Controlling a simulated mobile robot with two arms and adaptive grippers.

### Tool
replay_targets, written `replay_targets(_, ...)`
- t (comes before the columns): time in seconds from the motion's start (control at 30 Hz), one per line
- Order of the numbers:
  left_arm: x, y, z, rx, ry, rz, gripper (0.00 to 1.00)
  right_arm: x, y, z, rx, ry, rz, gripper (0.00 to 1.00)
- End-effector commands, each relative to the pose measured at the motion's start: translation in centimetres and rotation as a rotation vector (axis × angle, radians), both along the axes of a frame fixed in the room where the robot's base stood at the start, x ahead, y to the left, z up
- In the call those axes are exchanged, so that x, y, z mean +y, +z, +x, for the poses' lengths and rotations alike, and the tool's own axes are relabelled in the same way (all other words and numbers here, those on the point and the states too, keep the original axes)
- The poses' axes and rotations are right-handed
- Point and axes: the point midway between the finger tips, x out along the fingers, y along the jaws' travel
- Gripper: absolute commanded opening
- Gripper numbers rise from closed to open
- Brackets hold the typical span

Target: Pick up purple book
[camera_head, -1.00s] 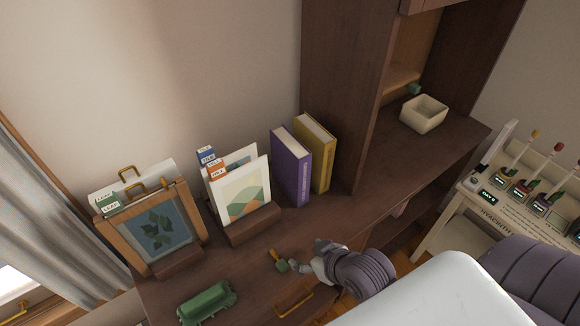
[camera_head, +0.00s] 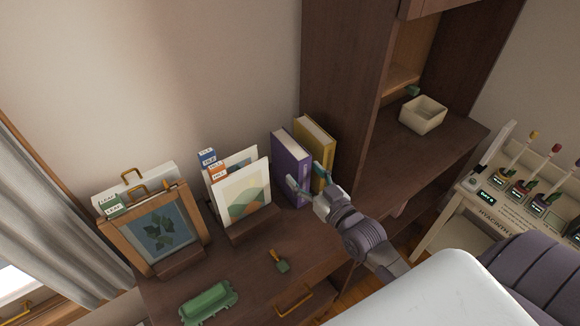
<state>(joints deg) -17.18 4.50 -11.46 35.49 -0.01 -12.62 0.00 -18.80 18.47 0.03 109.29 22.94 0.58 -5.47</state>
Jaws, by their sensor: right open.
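The purple book (camera_head: 287,160) stands upright on the dark wooden cabinet top, to the left of the yellow book (camera_head: 318,141) and close beside it. My right gripper (camera_head: 306,181) is open in front of the two books. One finger is before the purple book's lower spine and the other is before the yellow book. I cannot tell whether the fingers touch the books. The lower parts of both books are partly hidden by the gripper. My left gripper is not in view.
A rack with cards (camera_head: 243,197) stands left of the books. A framed leaf picture (camera_head: 158,232) is farther left. A green object (camera_head: 208,303) and a small stamp-like item (camera_head: 280,262) lie in front. A tall cabinet side (camera_head: 338,80) rises just right of the books.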

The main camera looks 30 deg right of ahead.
Motion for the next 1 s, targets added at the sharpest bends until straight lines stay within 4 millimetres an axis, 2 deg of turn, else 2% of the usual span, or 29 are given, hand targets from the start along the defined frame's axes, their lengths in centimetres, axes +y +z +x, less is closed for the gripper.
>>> replay_targets(0.03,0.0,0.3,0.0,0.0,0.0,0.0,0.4,0.0,0.2,0.9,-0.001,-0.001,0.0,0.71)
replay_targets(0.27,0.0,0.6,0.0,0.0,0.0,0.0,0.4,0.3,0.1,2.7,0.002,0.0,-0.001,0.71)
replay_targets(0.47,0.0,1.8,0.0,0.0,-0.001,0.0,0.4,0.1,0.6,5.5,0.001,0.0,0.0,0.71)
replay_targets(0.6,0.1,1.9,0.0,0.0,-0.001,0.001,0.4,0.3,0.3,7.2,0.002,0.0,-0.001,0.71)
replay_targets(0.9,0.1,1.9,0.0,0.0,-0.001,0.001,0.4,0.4,0.1,7.6,0.003,0.0,-0.001,0.71)
replay_targets(1.0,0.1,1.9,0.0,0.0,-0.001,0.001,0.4,0.4,0.1,7.6,0.003,0.0,0.0,0.54)
